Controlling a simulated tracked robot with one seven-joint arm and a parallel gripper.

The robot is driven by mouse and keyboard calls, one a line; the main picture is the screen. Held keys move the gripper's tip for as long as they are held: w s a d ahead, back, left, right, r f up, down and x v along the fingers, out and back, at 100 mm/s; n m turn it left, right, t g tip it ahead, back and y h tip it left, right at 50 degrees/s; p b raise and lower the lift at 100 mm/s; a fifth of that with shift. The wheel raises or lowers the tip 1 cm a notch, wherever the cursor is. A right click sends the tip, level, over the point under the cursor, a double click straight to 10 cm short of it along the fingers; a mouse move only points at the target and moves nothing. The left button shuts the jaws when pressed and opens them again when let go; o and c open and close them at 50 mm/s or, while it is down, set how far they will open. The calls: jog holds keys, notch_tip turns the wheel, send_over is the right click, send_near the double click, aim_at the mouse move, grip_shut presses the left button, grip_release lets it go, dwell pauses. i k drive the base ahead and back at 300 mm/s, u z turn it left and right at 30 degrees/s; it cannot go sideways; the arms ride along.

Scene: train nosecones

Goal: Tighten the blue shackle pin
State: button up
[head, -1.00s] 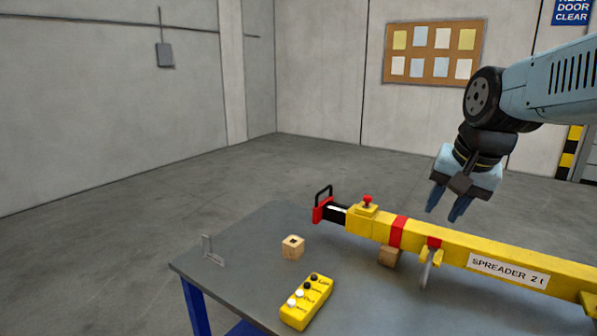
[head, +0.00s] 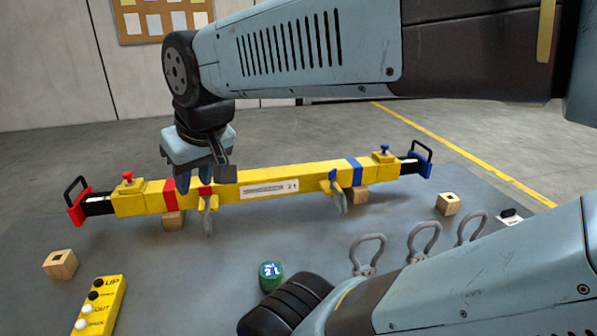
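The yellow spreader beam (head: 260,186) lies across wooden blocks on the grey table. Blue parts mark its right half: a blue band (head: 356,171), a blue-headed knob pin (head: 384,149) on the end block, and a blue piece (head: 333,180) where a grey hook-like shackle (head: 340,198) hangs. Which of these is the shackle pin is too small to tell. A similar grey shackle (head: 208,217) hangs at the red piece on the left half. My gripper (head: 202,184) points down over the beam's left half, fingers apart, with nothing visible between them. It is well left of the blue parts.
Three loose grey shackles (head: 368,254) stand at the front right, partly behind my arm. A green round tin (head: 271,275), a yellow button box (head: 102,305) and wooden blocks with holes (head: 60,264) are on the table. The front right is hidden by my arm.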

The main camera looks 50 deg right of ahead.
aim_at(332, 178)
jog(key=u, duration=1.6)
jog(key=i, duration=0.1)
jog(key=z, duration=3.05)
jog(key=k, duration=0.9)
jog(key=z, duration=0.2)
jog(key=i, duration=0.9)
jog(key=u, duration=0.1)
